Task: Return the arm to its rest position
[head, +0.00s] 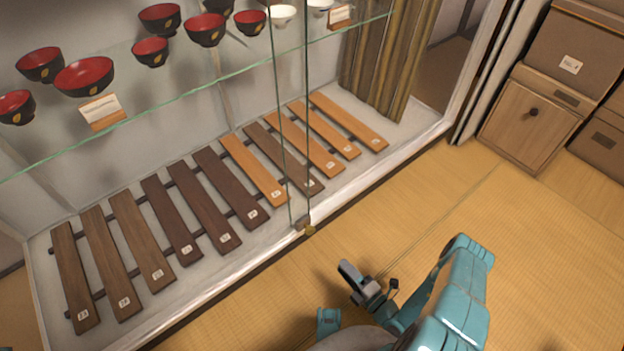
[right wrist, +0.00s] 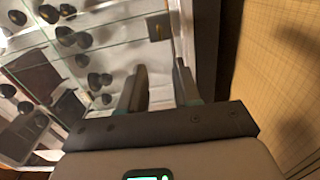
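My right arm (head: 455,300), teal and grey, comes in at the bottom right of the head view and is bent over the tatami floor. My right gripper (head: 371,280) is in front of the glass display case, apart from it. In the right wrist view its two dark fingers (right wrist: 160,75) stand apart with nothing between them. My left gripper is not in view.
The glass case (head: 305,228) holds a row of brown wooden slats (head: 130,240) below and red-and-black bowls (head: 84,76) on a glass shelf (head: 200,88). Wooden boxes (head: 530,115) stand at the upper right. The tatami (head: 540,240) at right is clear.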

